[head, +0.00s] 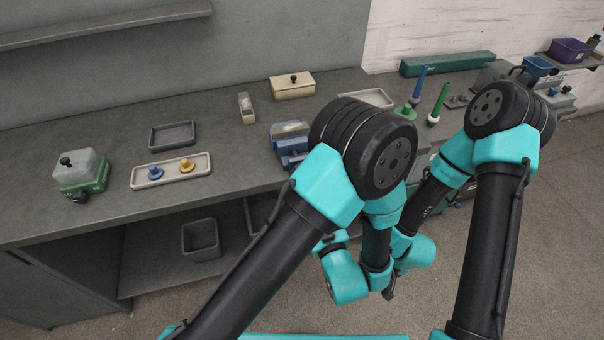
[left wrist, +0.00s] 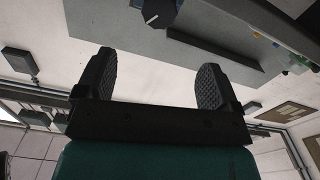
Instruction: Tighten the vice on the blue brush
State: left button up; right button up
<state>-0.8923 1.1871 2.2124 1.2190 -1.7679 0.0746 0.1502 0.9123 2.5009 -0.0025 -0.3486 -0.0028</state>
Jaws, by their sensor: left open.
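The blue vice (head: 289,143) stands near the bench's front edge in the head view. A pale block sits on top of it, and my left arm hides its right side. A blue brush (head: 419,82) stands upright on a green base farther right, apart from the vice. My left gripper (left wrist: 157,72) is open and empty in the left wrist view, with nothing between its fingers. In the head view it is hidden among my folded arm links. A dark tip (head: 390,292) there looks like part of my right gripper; its fingers cannot be made out.
A green brush (head: 438,104) stands beside the blue one. A grey tray (head: 172,136) and a lidded cream box (head: 292,86) lie behind. A bin (head: 200,240) is below the bench.

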pick_arm(q)
jog(key=x, duration=1.6)
jog(key=shift+d, duration=0.1)
jog(key=shift+c, duration=0.3)
jog(key=c, duration=0.9)
jog(key=shift+o, duration=0.2)
jog(key=shift+m, duration=2.1)
jog(key=o, duration=0.9)
jog(key=shift+s, duration=0.1)
jog(key=v, duration=1.7)
jog(key=shift+s, duration=0.15)
